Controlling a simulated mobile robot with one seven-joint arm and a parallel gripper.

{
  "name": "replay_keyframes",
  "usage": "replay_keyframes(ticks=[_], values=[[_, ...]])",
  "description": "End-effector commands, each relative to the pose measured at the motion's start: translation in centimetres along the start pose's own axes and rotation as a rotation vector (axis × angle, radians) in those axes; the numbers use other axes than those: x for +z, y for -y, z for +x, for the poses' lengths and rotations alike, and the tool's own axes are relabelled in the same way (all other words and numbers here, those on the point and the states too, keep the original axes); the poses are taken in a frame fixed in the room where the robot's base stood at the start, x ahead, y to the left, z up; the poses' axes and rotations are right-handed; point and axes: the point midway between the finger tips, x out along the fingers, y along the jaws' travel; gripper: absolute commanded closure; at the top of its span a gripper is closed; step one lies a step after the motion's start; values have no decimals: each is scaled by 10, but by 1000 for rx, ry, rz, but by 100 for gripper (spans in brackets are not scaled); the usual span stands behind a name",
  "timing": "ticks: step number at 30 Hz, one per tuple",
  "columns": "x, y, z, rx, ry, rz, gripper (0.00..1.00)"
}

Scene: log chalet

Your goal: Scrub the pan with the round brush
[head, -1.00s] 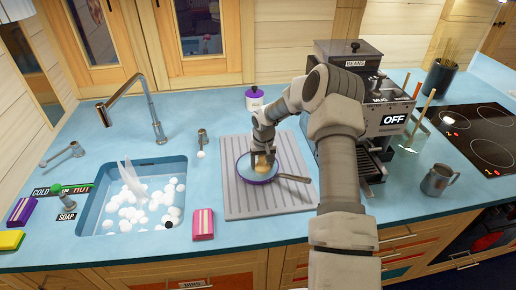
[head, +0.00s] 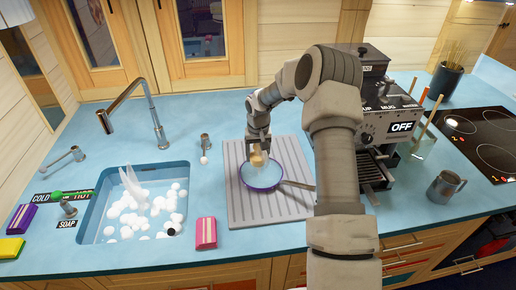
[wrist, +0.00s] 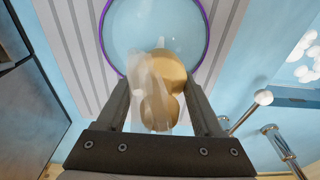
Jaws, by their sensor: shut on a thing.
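The pan (head: 268,181), with a purple rim and a pale blue inside, lies on the grey ribbed drainboard (head: 236,207), its handle pointing right. My gripper (head: 258,146) is over the far side of the pan. It is shut on the round brush (head: 258,158), a tan wooden piece pointing down at the pan. In the wrist view the brush (wrist: 166,75) sits between my two fingers, with a translucent whitish blur beside it, and the pan (wrist: 135,28) fills the top. I cannot tell whether the brush touches the pan.
The sink (head: 100,235) with white suds and the tall tap (head: 153,118) are at left. A pink sponge (head: 206,232) lies by the sink. The coffee machine (head: 385,115) is right of the pan, partly behind my arm. A metal jug (head: 444,187) and hob (head: 485,135) are further right.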

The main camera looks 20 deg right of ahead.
Motion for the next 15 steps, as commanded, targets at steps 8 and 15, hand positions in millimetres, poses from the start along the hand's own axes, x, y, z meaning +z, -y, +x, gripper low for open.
replay_keyframes(ticks=[8, 15], values=[[-1, 4, -21, 0, 1, -2, 84], [-1, 4, -21, 0, 1, -2, 84]])
